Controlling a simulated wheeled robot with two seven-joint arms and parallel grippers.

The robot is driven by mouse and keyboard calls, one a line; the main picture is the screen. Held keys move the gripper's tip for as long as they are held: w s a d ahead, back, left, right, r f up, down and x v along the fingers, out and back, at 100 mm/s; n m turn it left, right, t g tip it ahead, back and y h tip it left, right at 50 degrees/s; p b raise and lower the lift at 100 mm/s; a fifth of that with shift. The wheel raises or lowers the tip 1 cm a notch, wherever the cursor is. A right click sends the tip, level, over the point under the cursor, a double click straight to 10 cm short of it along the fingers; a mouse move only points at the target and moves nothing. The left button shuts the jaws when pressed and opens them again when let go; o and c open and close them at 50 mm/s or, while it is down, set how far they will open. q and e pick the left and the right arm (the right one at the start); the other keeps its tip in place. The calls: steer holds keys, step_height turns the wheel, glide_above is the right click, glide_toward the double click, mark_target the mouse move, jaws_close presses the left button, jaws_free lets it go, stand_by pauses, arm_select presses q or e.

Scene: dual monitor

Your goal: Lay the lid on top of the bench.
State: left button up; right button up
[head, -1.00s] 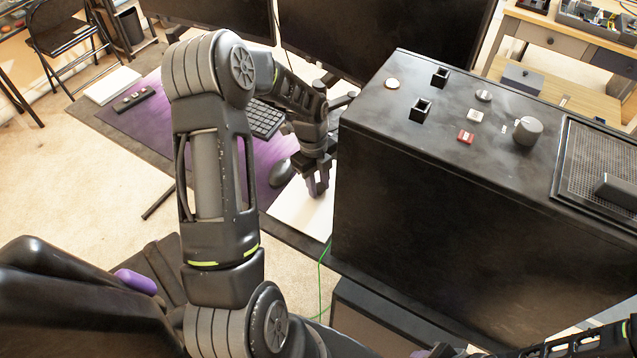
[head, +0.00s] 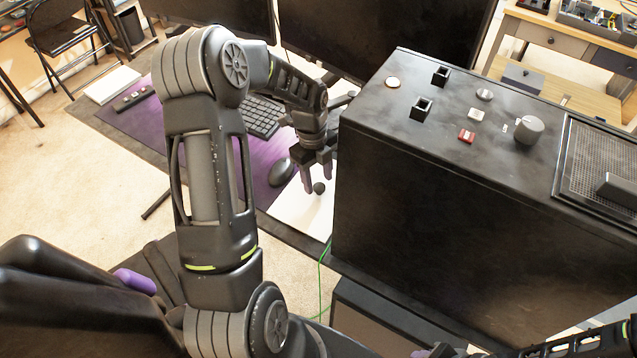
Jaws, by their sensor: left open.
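My left gripper (head: 317,172) is open and empty, pointing down over the desk beside the left face of a large black box. A small dark round knob (head: 319,188) shows just below its fingertips, above a white flat piece (head: 300,208) on the desk. The knob may belong to the lid; I cannot tell whether the white piece is part of it. A wooden workbench (head: 560,40) stands at the back right; I cannot tell if it is the bench meant. My right gripper is barely in view at the bottom edge, its jaws unclear.
The black box (head: 440,190) has switches, a knob and a mesh panel (head: 590,165) on top. Two monitors (head: 385,35) stand behind the desk. A keyboard (head: 262,117) and a mouse (head: 281,172) are on the purple mat (head: 160,115), left of the gripper.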

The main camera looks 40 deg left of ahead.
arm_select(q)
step_height(320, 180, up, 10)
steer(key=a, duration=0.1)
steer(key=shift+f+b, duration=0.15)
steer(key=shift+b, duration=0.25)
steer(key=shift+o, duration=0.3)
steer(key=shift+f, duration=0.1)
